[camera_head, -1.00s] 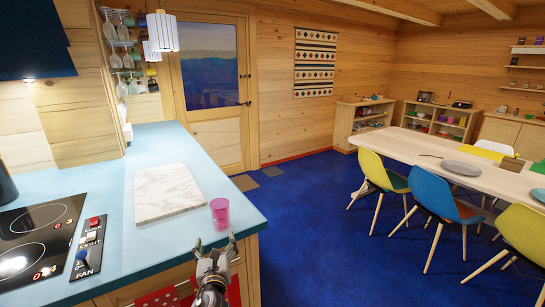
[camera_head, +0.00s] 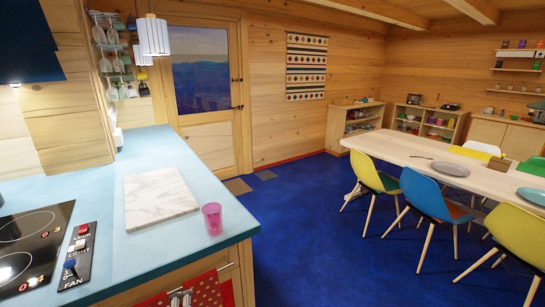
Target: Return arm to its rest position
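What look like the fingertips of my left gripper (camera_head: 180,298) just show at the bottom edge, in front of the counter's cabinet and below the countertop. The rest of this gripper and its arm are cut off, so I cannot tell whether it is open or shut. A pink see-through cup (camera_head: 212,218) stands upright on the blue countertop (camera_head: 150,250), near its right edge and clear of the gripper. My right gripper is not in view.
A white marble board (camera_head: 158,197) lies on the counter beside the cup. A cooktop (camera_head: 25,235) and a switch panel (camera_head: 78,256) are at left. A red patterned cloth (camera_head: 207,291) hangs below the counter edge. The blue floor (camera_head: 315,230) is open before the dining table (camera_head: 425,160) and chairs.

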